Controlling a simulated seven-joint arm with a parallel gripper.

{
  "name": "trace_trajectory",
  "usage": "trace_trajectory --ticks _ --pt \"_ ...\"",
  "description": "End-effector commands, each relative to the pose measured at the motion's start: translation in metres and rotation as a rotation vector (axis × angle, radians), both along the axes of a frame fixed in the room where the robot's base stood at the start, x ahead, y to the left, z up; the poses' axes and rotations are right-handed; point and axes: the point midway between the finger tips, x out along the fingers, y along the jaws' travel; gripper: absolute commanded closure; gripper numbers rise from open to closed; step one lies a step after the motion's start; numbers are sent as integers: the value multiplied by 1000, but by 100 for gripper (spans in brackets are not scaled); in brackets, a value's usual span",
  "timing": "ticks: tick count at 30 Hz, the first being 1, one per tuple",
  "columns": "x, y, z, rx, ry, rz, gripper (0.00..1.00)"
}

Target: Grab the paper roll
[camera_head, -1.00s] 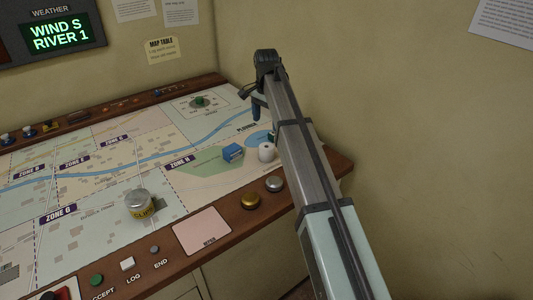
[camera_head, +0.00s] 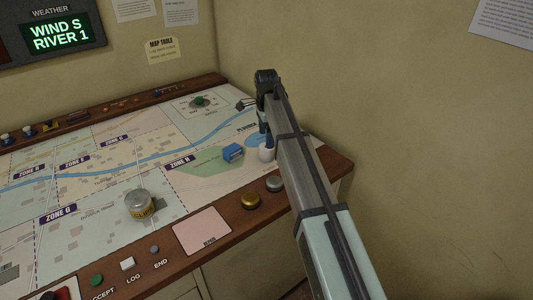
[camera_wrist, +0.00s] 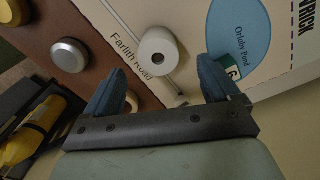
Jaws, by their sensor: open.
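The paper roll (camera_head: 266,154) is white and stands upright on the map table near its right end, partly hidden by my arm in the head view. In the wrist view the paper roll (camera_wrist: 158,48) shows its round end and dark central hole. My gripper (camera_wrist: 161,68) is open, its two blue fingers spread on either side below the roll in the picture. The roll appears just beyond the fingertips, and nothing is held. In the head view my gripper (camera_head: 266,128) points down over the table beside the roll; its contact with anything is hidden.
A silver button (camera_head: 274,184) and a gold button (camera_head: 250,201) sit on the wooden front edge. A metal tin with a yellow label (camera_head: 140,205) stands further left. The wall is close behind on the right.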

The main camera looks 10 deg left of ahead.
Motion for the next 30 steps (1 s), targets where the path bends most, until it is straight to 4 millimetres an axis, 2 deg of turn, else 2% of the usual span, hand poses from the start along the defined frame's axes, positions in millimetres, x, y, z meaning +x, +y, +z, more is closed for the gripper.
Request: trace_trajectory --ticks 3,11,21,30 --pt "-1 0 -17 -1 2 0 11" --pt "-1 -1 -30 0 1 1 11" --pt "-3 -2 -70 0 1 1 11" --pt "-2 -1 -75 0 0 1 13"
